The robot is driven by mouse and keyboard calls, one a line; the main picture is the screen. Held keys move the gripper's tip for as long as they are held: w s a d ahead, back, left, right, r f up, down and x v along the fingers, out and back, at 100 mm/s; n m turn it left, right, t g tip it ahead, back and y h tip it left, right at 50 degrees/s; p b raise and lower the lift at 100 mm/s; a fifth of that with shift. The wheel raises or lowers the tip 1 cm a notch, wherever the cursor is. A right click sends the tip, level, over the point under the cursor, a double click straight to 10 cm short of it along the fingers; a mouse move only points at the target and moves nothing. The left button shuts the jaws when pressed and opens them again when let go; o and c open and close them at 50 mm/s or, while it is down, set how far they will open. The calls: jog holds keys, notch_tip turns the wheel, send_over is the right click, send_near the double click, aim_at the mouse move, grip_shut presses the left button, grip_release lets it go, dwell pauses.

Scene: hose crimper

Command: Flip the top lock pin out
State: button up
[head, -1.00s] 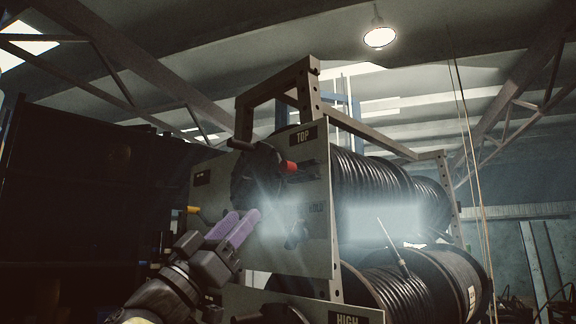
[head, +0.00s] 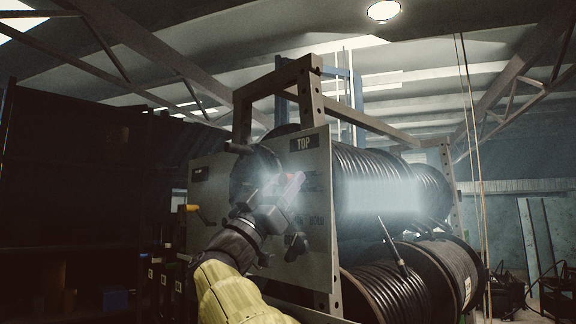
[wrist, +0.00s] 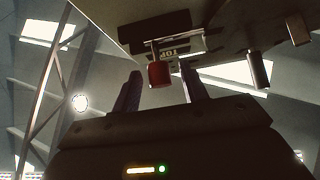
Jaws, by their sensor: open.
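The top lock pin shows as a red knob (wrist: 159,75) on a short stem below the TOP plate in the wrist view. In the head view my gripper hides it. My gripper (head: 288,186) is at the grey TOP panel (head: 318,170), just below the TOP label (head: 304,143). It is open, with its two purple fingers apart. In the wrist view the red knob appears in the gap between the fingertips of my gripper (wrist: 160,72), nearer the left finger. I cannot tell whether either finger touches it.
A black hose reel (head: 370,185) sits behind the panel, with more reels below. A dark knob (head: 297,246) sits lower on the panel. A yellow handle (head: 194,208) sticks out at left. Two grey pegs, one nearer (wrist: 258,70), stand right of the fingers.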

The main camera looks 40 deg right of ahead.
jog(key=shift+p+x, duration=0.3)
jog(key=shift+x, duration=0.6)
jog(key=shift+t, duration=0.3)
grip_shut()
jog(key=shift+a, duration=0.1)
jog(key=shift+f, duration=0.1)
